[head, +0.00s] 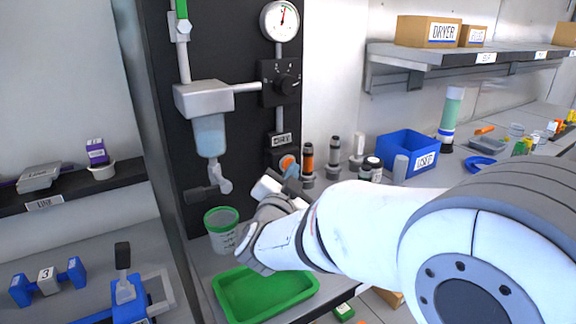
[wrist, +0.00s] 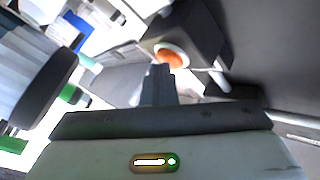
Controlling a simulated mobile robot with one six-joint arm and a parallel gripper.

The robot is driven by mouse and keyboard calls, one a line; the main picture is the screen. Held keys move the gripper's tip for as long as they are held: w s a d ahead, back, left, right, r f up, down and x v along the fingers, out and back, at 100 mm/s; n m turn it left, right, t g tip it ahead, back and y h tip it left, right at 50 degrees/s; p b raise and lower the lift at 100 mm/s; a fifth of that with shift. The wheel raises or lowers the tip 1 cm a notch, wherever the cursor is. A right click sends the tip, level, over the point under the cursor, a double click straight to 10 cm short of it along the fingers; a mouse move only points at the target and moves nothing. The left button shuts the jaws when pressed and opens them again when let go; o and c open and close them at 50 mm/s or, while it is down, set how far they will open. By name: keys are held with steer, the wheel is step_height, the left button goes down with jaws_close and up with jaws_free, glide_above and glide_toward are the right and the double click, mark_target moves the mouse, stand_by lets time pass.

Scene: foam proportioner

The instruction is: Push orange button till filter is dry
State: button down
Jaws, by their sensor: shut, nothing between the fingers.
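The orange button (head: 286,161) sits on a dark box on the black panel, below a small label. In the wrist view the button (wrist: 172,57) shows just beyond my fingertips, ringed by a pale rim. My gripper (head: 292,172) is shut and empty, its tips close in front of the button. In the wrist view the shut fingers (wrist: 158,74) overlap the button's lower edge; I cannot tell whether they touch it. The filter (head: 209,134) is a clear bowl with pale blue contents under a grey housing, left of the button. A drain valve hangs below it.
A green-rimmed cup (head: 222,226) stands below the filter's valve. A green tray (head: 230,300) lies in front, partly behind my arm. A gauge (head: 280,21) and a black knob (head: 286,84) are above the button. Bottles and a blue bin (head: 395,147) stand to the right.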

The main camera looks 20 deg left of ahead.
steer(key=shift+s+d+b, duration=0.35)
steer(key=shift+s+d, duration=0.15)
steer(key=shift+d, duration=0.1)
steer(key=shift+s+d+b, duration=0.7)
steer(key=shift+s+d, duration=0.95)
steer(key=shift+d, duration=0.3)
